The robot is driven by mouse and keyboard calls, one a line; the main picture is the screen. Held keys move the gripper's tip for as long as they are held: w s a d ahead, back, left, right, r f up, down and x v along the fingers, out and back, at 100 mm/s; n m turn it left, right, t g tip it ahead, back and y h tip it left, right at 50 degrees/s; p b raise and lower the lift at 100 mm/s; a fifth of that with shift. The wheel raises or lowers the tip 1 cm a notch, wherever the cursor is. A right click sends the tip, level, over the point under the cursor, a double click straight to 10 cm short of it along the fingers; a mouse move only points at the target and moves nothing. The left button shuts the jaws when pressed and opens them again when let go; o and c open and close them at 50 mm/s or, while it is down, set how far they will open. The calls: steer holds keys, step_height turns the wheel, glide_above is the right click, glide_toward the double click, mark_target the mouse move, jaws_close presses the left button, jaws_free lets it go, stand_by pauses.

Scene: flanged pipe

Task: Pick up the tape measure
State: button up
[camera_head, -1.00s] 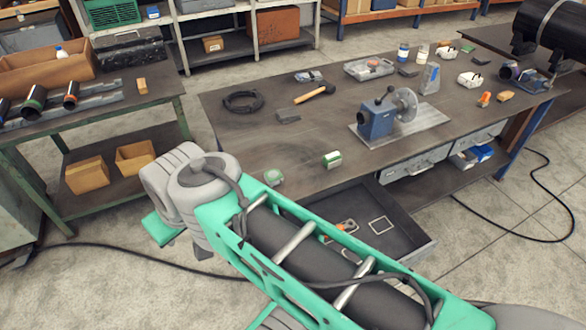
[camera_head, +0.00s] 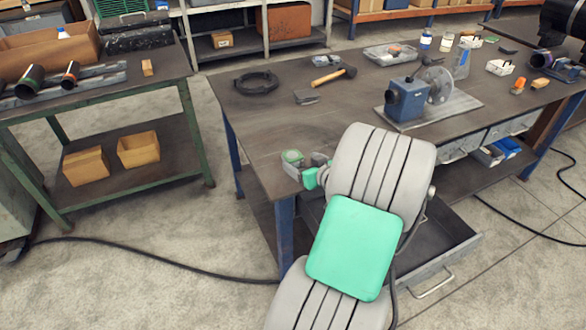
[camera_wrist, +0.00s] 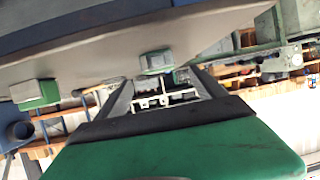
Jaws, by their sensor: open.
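In the head view, my wrist mostly hides the gripper.
An open drawer (camera_head: 455,238) juts from under the bench, partly behind my arm.

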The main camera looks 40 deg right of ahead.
mark_target(294, 156)
steer(key=p+x, duration=0.1)
steer(key=x, duration=0.6)
steer(key=shift+d+p, duration=0.15)
steer(key=shift+p, duration=0.2)
steer(key=c, duration=1.6)
steer(key=shift+c, duration=0.7)
steer(key=shift+r, duration=0.1)
